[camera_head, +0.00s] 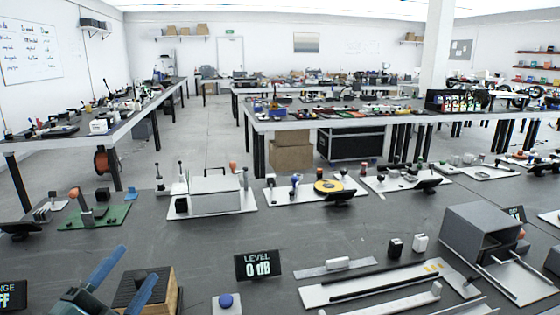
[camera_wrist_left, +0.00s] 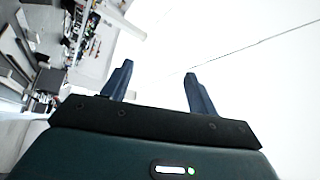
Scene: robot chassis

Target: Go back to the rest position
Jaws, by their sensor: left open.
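My left gripper (camera_head: 122,280) shows at the lower left of the head view, with two blue fingers spread apart and nothing between them. It is above the dark table, in front of a wooden box with a black top (camera_head: 165,290). In the left wrist view the same gripper (camera_wrist_left: 155,82) is open and empty, with white wall and ceiling beyond it. My right gripper is not in view.
The dark table (camera_head: 350,230) holds a "LEVEL 0 dB" display (camera_head: 258,264), a blue button block (camera_head: 227,303), a slider rail board (camera_head: 375,285) and a grey open box (camera_head: 482,235). A green board (camera_head: 95,215) lies at the left. Bare table lies around the middle.

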